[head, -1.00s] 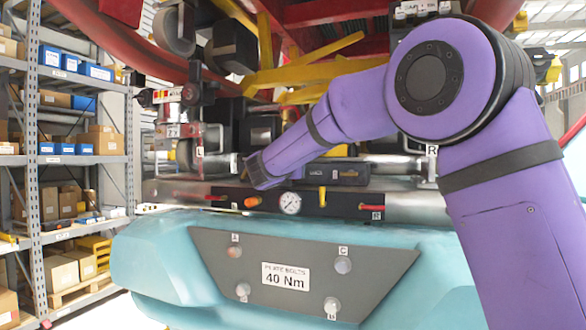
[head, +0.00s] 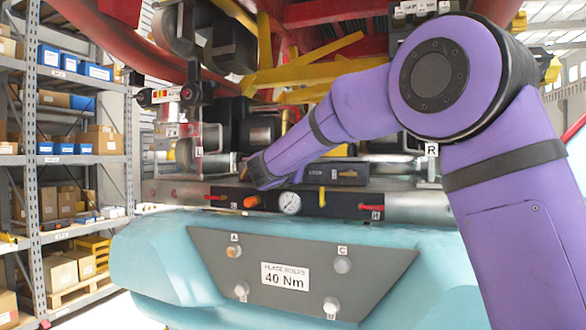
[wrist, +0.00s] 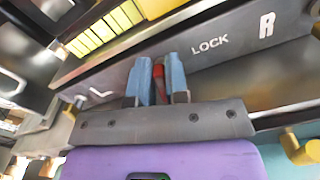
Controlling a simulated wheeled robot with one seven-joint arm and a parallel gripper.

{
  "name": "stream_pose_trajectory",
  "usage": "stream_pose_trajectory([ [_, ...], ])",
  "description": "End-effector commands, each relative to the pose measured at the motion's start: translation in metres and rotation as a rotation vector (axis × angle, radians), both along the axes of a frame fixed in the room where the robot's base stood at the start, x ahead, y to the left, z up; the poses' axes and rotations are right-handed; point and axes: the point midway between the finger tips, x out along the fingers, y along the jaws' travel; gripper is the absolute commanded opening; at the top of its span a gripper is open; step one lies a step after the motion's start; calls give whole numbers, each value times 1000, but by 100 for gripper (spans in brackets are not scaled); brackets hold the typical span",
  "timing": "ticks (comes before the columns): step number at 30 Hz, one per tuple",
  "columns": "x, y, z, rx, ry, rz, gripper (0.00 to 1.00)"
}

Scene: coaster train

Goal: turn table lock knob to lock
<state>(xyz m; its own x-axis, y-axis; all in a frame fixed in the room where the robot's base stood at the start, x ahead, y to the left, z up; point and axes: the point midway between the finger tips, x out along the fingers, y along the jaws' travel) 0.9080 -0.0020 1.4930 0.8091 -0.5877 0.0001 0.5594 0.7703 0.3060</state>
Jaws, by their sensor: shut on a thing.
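In the wrist view, a red lock knob (wrist: 158,72) shows between the two blue fingers of my gripper (wrist: 159,76). The fingers are shut on it, one on each side, and hide much of it. The printed word LOCK (wrist: 210,45) is on the grey surface to the right of the knob. Which way the knob points is hard to tell. In the head view, my purple arm reaches left to the metal bar under the machine, and the fingers and knob are hidden there.
A dark panel with a pressure gauge (head: 289,203), an orange knob (head: 252,201) and red handles (head: 370,208) lies just below my wrist. A teal body with a grey bolt plate (head: 300,245) stands in front. Yellow bars (head: 300,75) and red frame parts hang above.

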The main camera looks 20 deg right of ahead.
Motion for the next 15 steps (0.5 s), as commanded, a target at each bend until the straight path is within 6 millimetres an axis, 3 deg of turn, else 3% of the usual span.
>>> stream_pose_trajectory([
  [15, -3, -4, -3, 254, -183, 0, 0],
])
